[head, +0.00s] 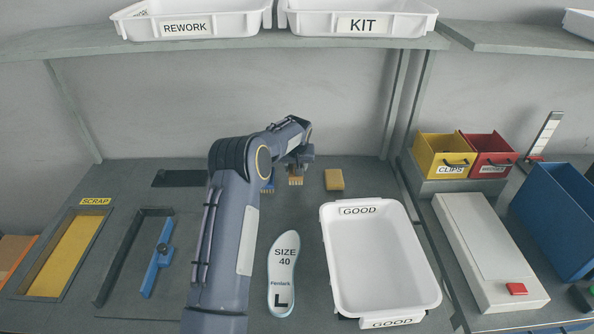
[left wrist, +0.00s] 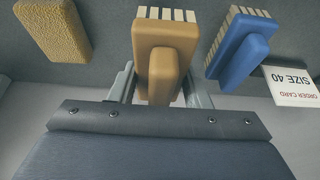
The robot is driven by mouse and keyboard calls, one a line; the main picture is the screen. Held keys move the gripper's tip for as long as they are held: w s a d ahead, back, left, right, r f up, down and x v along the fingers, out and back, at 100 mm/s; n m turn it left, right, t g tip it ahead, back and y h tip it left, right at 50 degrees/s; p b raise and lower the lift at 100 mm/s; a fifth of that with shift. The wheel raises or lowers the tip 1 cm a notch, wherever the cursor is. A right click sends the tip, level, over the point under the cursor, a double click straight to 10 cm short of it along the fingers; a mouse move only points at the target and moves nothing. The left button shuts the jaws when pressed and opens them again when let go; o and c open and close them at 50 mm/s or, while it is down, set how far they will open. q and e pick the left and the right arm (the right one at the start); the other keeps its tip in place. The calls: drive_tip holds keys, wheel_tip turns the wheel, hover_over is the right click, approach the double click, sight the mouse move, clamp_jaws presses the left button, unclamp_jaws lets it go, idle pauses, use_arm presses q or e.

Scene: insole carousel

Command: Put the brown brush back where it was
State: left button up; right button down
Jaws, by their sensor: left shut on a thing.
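The brown brush (left wrist: 165,62) is between the two fingers of my left gripper (left wrist: 163,92), which is shut on it. The brush's pale bristles point away from the gripper. In the head view the brush (head: 296,180) shows just below my left gripper (head: 300,160), near the back of the bench, partly hidden by the wrist. I cannot tell whether its bristles touch the bench. My right gripper is in neither view.
A blue brush (head: 268,185) stands close to the left, and a yellow sponge (head: 334,180) lies to the right. An order card (left wrist: 292,85) is beyond the blue brush. A white GOOD tray (head: 434,290) and a size 40 insole (head: 282,275) are nearer on the bench.

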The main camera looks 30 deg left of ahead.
use_arm(q)
drive_tip(key=shift+w+a+f, duration=0.25)
drive_tip(key=shift+w+f, duration=0.4)
drive_tip(key=shift+f, duration=0.15)
wheel_tip(320, 180, down, 3)
drive_tip(key=shift+p, duration=0.4)
drive_tip(key=shift+f, duration=0.2)
drive_tip(key=o, duration=1)
drive_tip(key=shift+r, duration=0.1)
drive_tip(key=shift+o, duration=0.2)
